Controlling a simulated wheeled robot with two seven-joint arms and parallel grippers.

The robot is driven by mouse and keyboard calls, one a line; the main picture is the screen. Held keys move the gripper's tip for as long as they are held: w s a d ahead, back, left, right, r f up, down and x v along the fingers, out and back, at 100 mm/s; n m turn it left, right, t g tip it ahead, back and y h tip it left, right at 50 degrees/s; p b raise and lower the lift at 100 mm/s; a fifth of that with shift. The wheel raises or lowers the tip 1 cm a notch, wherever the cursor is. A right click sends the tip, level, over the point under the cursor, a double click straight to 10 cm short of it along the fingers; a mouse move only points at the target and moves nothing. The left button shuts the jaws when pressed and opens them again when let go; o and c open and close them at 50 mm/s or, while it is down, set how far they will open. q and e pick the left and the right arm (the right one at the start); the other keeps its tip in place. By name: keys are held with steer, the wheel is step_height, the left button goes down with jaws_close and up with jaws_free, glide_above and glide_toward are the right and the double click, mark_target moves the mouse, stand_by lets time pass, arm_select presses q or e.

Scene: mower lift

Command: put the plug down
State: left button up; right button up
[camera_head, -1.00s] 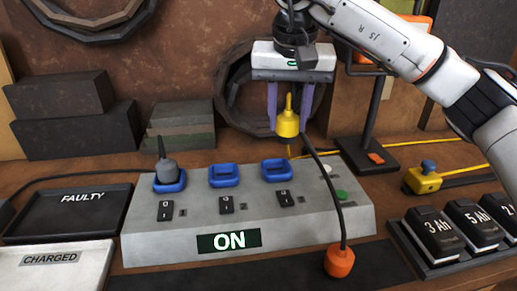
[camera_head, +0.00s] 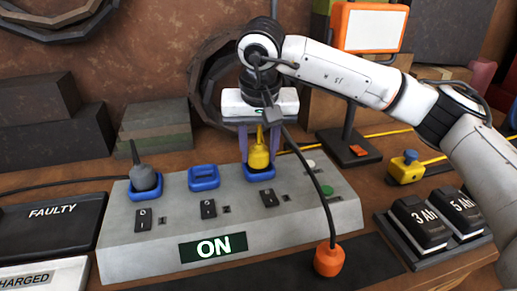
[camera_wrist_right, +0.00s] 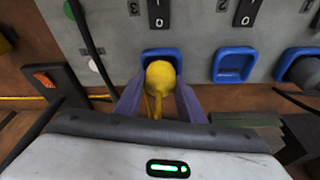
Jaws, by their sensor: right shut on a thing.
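The yellow plug (camera_head: 258,157) is upright between the purple fingers of my right gripper (camera_head: 259,150), which is shut on it. The plug is right at the rightmost blue socket (camera_head: 260,174) of the grey box (camera_head: 150,240); I cannot tell whether it is fully seated. In the right wrist view the plug (camera_wrist_right: 160,76) covers part of the socket's rim (camera_wrist_right: 160,52). The middle blue socket (camera_head: 204,178) is empty. A grey plug (camera_head: 145,178) stands in the left socket. My left gripper is not in view.
The box display (camera_head: 212,247) reads ON. A black cable hangs past my right gripper to an orange piece (camera_head: 328,260) at the front. Black batteries (camera_head: 418,225) stand at the right, a FAULTY tray (camera_head: 50,225) at the left. An orange-framed panel (camera_head: 368,27) stands behind.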

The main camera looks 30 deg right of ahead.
steer(key=shift+f+b, duration=0.35)
steer(key=shift+f, duration=0.1)
steer(key=shift+s+f, duration=0.1)
steer(key=o, duration=1.2)
steer(key=shift+a+f, duration=0.1)
steer(key=shift+f, duration=0.05)
steer(key=v, duration=0.6)
steer(key=p+v, duration=0.1)
steer(key=v, duration=0.6)
steer(key=shift+r, duration=0.3)
